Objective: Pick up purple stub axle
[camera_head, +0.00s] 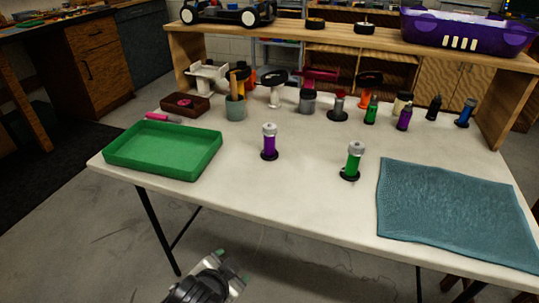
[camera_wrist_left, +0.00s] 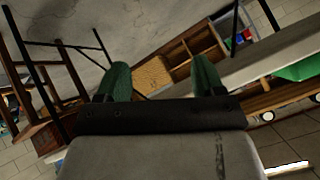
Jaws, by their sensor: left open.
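A purple part with a silver top (camera_head: 269,142), likely the purple stub axle, stands upright on a dark base near the middle of the white table. A smaller purple piece (camera_head: 404,118) stands farther back on the right. My left gripper (camera_head: 232,267) is below and in front of the table's front edge, well away from both. In the left wrist view its two green fingers (camera_wrist_left: 162,82) are apart with nothing between them. My right gripper is in neither view.
A green tray (camera_head: 165,150) sits at the table's left. A green part with a silver top (camera_head: 352,160) stands right of the purple one, beside a blue mat (camera_head: 450,210). Several parts line the back under a wooden shelf (camera_head: 350,40). The front middle tabletop is clear.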

